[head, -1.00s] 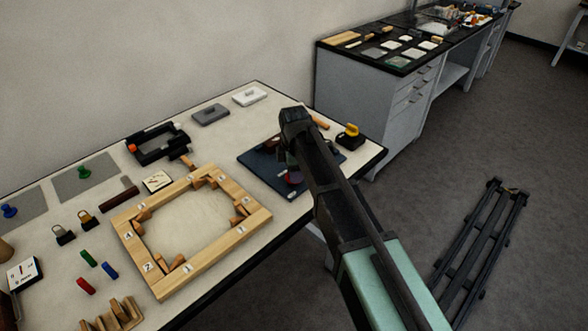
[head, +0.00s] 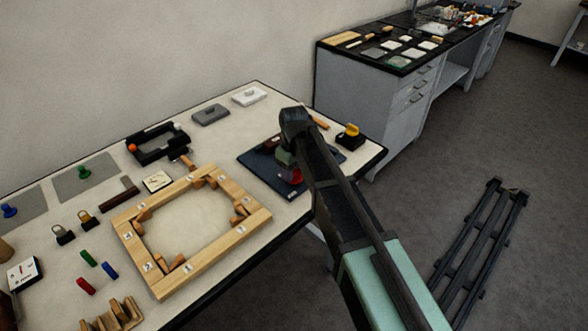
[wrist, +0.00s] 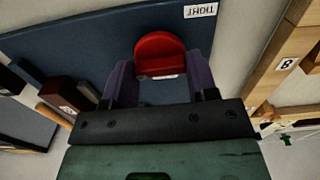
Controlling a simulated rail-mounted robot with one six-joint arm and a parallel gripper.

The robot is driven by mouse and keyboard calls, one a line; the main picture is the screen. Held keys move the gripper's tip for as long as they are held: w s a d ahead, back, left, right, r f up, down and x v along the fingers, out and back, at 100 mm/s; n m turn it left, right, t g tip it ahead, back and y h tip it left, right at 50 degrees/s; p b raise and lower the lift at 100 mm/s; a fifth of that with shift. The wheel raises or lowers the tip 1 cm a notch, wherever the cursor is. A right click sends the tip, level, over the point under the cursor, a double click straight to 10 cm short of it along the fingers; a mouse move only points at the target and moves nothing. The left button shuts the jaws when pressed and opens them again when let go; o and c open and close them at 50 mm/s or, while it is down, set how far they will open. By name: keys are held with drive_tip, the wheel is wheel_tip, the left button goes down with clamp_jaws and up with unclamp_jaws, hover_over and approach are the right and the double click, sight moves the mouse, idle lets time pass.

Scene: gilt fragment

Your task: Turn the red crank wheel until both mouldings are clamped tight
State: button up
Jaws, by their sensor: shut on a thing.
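The red crank wheel (wrist: 160,52) is between the two purple fingers of my gripper (wrist: 160,78) in the wrist view. The gripper is shut on it. In the head view a part of the red wheel (head: 291,175) shows under my arm. It sits over a dark blue board (head: 257,165), which also shows in the wrist view (wrist: 70,42). A dark brown block (wrist: 66,95) stands on the board to the left. I cannot make out both mouldings or the clamp's gap; my arm hides much of the board.
A wooden frame (head: 129,242) with numbered labels lies left of the board. A yellow-topped black object (head: 350,137) stands near the table's right corner. Grey (head: 211,115) and white (head: 249,96) blocks lie behind. The table edge is close below the board.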

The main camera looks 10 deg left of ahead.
drive_tip(key=m, duration=0.4)
drive_tip(key=shift+m, duration=0.3)
drive_tip(key=m, duration=0.3)
drive_tip(key=shift+m, duration=0.4)
drive_tip(key=m, duration=1)
drive_tip(key=shift+m, duration=0.4)
drive_tip(key=m, duration=0.8)
drive_tip(key=shift+m, duration=1.9)
